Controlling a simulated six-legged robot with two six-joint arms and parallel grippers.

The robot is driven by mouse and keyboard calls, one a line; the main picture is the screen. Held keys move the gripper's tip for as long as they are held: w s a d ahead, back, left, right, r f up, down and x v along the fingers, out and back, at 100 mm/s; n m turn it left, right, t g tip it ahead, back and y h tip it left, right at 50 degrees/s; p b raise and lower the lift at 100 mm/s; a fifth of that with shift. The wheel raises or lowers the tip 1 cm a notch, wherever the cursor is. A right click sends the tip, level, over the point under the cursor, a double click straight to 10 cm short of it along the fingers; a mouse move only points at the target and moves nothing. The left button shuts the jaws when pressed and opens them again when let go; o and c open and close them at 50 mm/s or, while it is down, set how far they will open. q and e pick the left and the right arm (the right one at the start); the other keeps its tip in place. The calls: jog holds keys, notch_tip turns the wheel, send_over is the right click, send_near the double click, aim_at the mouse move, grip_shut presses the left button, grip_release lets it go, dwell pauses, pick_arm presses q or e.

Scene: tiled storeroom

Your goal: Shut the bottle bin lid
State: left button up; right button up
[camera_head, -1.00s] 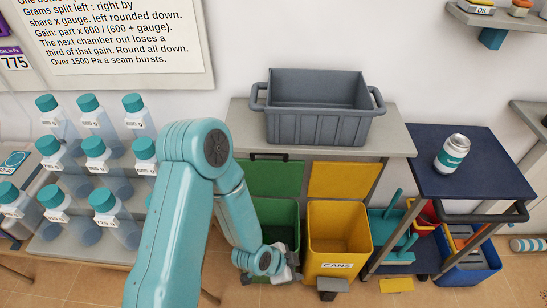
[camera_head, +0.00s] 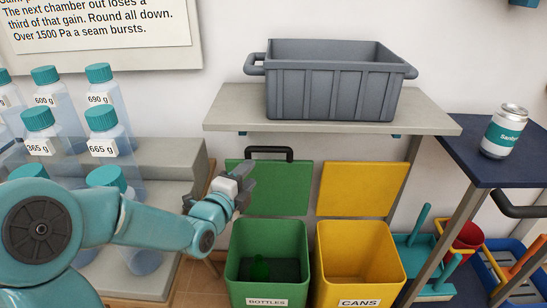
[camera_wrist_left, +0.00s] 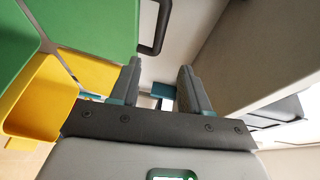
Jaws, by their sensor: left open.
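The green bottle bin (camera_head: 267,240), labelled BOTTLES, stands on the floor with its mouth open. Its green lid (camera_head: 280,190) is raised upright behind the mouth, with a black handle (camera_head: 270,152) on its top edge. My right gripper is not in view.
A yellow CANS bin (camera_head: 357,255) with its lid (camera_head: 362,188) raised stands to the right. A shelf (camera_head: 225,115) with a grey crate (camera_head: 335,85) is above the lids. Bottles (camera_head: 108,135) stand left on steps. A navy table (camera_head: 480,165) holds a can (camera_head: 504,132).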

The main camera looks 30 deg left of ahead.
aim_at(272, 151)
pick_arm(q)
jog(key=w, duration=0.5)
jog(key=w+a+f+b, duration=0.1)
jog(key=w, duration=0.4)
jog(key=w+a, duration=0.1)
jog(key=w, duration=0.4)
jog(key=shift+a+f+b, duration=0.1)
jog(key=shift+f+b, duration=0.05)
jog(key=shift+b, duration=0.15)
grip_shut()
